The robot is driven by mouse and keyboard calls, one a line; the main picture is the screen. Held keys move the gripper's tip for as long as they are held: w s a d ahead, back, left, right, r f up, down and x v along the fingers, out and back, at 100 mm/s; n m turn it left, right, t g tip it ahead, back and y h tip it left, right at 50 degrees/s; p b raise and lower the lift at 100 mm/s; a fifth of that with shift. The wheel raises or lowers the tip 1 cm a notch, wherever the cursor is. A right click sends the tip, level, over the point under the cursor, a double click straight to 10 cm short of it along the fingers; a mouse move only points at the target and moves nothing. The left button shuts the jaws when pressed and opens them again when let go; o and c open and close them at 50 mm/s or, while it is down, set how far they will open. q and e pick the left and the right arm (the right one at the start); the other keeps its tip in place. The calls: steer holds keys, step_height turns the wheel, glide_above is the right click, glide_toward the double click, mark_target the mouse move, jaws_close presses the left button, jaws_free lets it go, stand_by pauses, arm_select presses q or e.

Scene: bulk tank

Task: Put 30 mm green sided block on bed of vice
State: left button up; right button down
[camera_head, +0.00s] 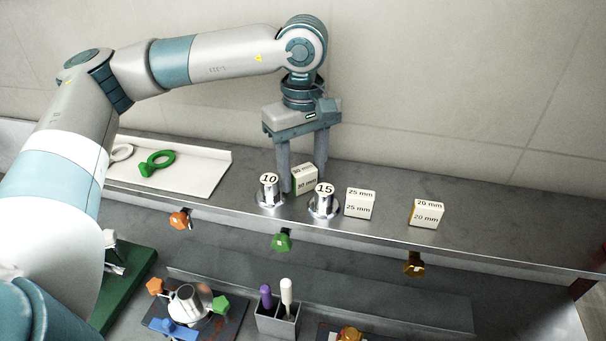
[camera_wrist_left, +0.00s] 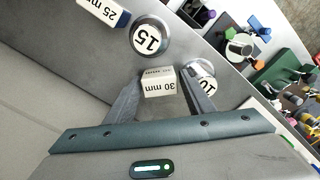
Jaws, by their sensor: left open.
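The 30 mm block (camera_head: 304,181) with a green side stands on the metal shelf, behind and between the cylinders marked 10 and 15. My left gripper (camera_head: 306,180) is open, pointing down, with one finger on each side of the block. In the left wrist view the 30 mm block (camera_wrist_left: 158,84) sits between the open fingertips (camera_wrist_left: 158,90); I cannot tell whether they touch it. The vice cannot be made out for certain; a fixture with orange, green and blue knobs (camera_head: 188,302) stands on the lower bench. My right gripper is not in view.
The 10 cylinder (camera_head: 269,190) and 15 cylinder (camera_head: 324,200) stand close in front of the block. The 25 mm block (camera_head: 360,203) and 20 mm block (camera_head: 426,213) stand to the right. A white tray (camera_head: 205,178) holds a green ring tool. A holder (camera_head: 278,320) with two handles stands below.

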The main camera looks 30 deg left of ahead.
mark_target(308, 170)
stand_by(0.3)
arm_select(q)
steer(key=c, duration=0.9)
steer(key=shift+r, duration=0.1)
steer(key=shift+r+b, duration=0.8)
steer(key=shift+d+r+b, duration=0.25)
steer(key=shift+r+b, duration=0.15)
steer(key=shift+r, duration=0.25)
steer(key=shift+d+r+b, duration=0.2)
steer(key=shift+r+b, duration=0.15)
steer(key=shift+r, duration=0.25)
steer(key=shift+w+d+r+b, duration=0.15)
steer(key=shift+d+r+b, duration=0.5)
steer(key=shift+d+r, duration=0.85)
steer(key=shift+w+d+r+b, duration=0.2)
steer(key=shift+d+r+b, duration=0.55)
steer(key=shift+d, duration=1.35)
steer(key=shift+w+d+r+b, duration=0.15)
steer(key=shift+d+r+b, duration=0.45)
steer(key=shift+d+r, duration=0.9)
steer(key=shift+d+f, duration=0.3)
steer(key=shift+f, duration=0.05)
